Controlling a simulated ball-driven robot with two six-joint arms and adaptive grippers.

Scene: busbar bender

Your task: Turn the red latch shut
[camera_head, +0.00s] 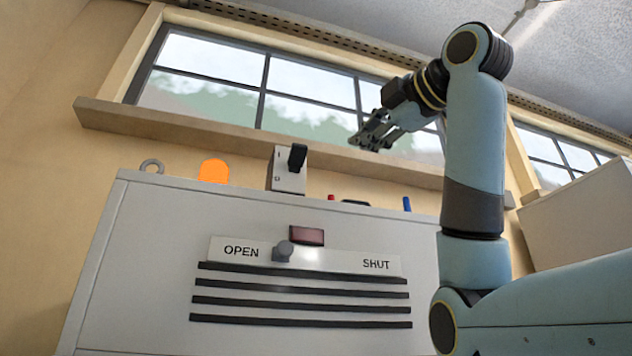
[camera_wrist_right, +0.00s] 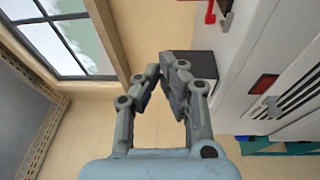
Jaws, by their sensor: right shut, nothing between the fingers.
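A dark red block (camera_head: 307,236) sits on the front of a grey cabinet (camera_head: 150,250), just above a white plate (camera_head: 345,262) marked OPEN at left and SHUT at right. I cannot tell whether block and knob are one latch. The red block also shows in the right wrist view (camera_wrist_right: 263,84). My right gripper (camera_head: 368,137) is shut and empty, high in front of the window, above and well apart from the block. Its fingers fill the middle of the wrist view (camera_wrist_right: 167,68). My left gripper is not in view.
On the cabinet top stand a ring (camera_head: 152,165), an orange dome (camera_head: 214,171), a grey box with a black lever (camera_head: 297,157) and a blue peg (camera_head: 407,204). Dark slots (camera_head: 300,298) run below the plate. A pale box (camera_head: 590,215) stands at right.

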